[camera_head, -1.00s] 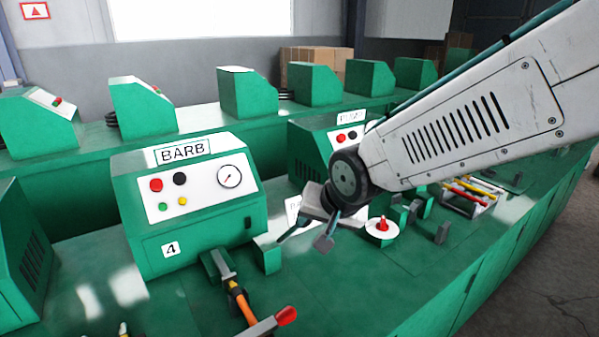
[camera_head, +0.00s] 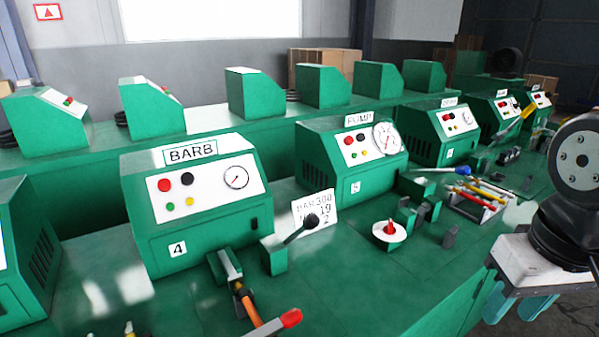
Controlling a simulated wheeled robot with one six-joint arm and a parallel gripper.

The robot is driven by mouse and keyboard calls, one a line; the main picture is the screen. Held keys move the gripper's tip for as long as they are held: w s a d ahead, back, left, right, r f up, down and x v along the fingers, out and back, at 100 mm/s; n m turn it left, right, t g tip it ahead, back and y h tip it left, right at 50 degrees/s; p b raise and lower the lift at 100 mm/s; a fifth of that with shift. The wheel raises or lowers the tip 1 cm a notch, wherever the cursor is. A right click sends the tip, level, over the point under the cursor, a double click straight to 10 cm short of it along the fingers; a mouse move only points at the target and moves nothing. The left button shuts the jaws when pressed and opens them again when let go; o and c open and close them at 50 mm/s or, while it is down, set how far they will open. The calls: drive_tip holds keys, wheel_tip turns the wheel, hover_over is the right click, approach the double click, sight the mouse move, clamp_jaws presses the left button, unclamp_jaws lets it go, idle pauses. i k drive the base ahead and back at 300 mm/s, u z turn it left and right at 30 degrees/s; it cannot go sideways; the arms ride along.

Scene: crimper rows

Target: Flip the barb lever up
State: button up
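The green machine labelled BARB (camera_head: 208,238) stands at centre left with number 4 on its front. By its right front corner, a lever with a black ball knob (camera_head: 311,221) slants up and to the right, above a small green block (camera_head: 273,256). In front, a bar with a red grip (camera_head: 290,318) lies low beside an orange rod (camera_head: 250,310). I cannot tell from the labels which of these is the barb lever. My gripper (camera_head: 517,306) is at the far right, well away from both, with its two blue-green fingers apart and nothing visible between them.
The PUMP machine (camera_head: 365,185) stands to the right, with a white disc with a red knob (camera_head: 389,231) in front. A tray of coloured rods (camera_head: 478,197) lies farther right. A white card (camera_head: 318,206) stands behind the black knob. The green bench front (camera_head: 400,300) is clear.

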sight(312, 221)
drive_tip(key=z, duration=1.45)
drive_tip(key=k, duration=1)
drive_tip(key=u, duration=1.45)
drive_tip(key=i, duration=0.5)
drive_tip(key=u, duration=0.05)
